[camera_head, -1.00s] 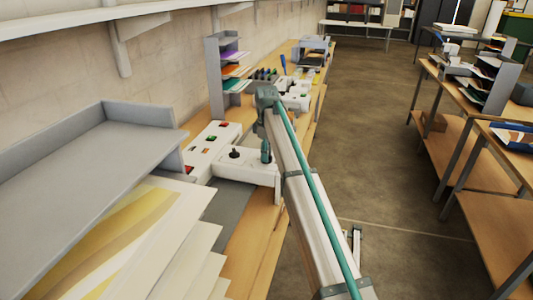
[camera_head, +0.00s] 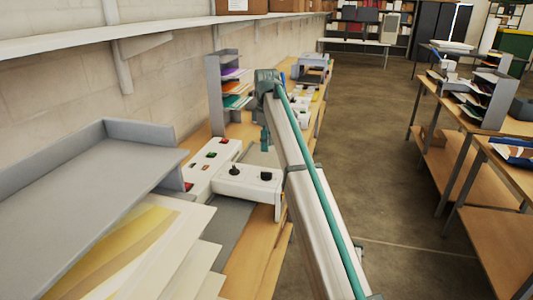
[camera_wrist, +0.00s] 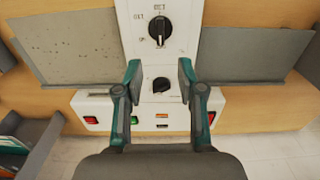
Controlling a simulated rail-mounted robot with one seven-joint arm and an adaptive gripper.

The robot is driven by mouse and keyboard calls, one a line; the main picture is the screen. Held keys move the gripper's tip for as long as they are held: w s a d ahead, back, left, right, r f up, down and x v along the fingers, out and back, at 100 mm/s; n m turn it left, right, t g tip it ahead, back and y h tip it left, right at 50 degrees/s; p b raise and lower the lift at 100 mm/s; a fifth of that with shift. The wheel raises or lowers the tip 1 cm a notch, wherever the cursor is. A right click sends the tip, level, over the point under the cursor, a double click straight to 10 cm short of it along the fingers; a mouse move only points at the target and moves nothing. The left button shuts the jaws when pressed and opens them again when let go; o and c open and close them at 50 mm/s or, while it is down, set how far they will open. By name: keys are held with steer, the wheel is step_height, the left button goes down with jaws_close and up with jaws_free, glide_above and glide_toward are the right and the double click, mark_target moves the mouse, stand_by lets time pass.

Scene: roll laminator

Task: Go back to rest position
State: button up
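My gripper (camera_wrist: 158,82) is open and empty in the wrist view, with its two teal-tipped fingers apart. In the head view the laminator (camera_head: 205,180) lies on the wooden bench, left of my arm. My gripper hangs near its far side there, too small to read.
A grey shelf unit (camera_head: 85,180) and fanned sheets (camera_head: 130,245) fill the left foreground. A paper sorter (camera_head: 215,95) stands farther back by the wall. A wall shelf (camera_head: 150,25) runs above. The floor (camera_head: 380,180) to the right is clear, up to another workbench (camera_head: 460,170).

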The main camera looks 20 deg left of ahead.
steer(key=shift+r, duration=0.4)
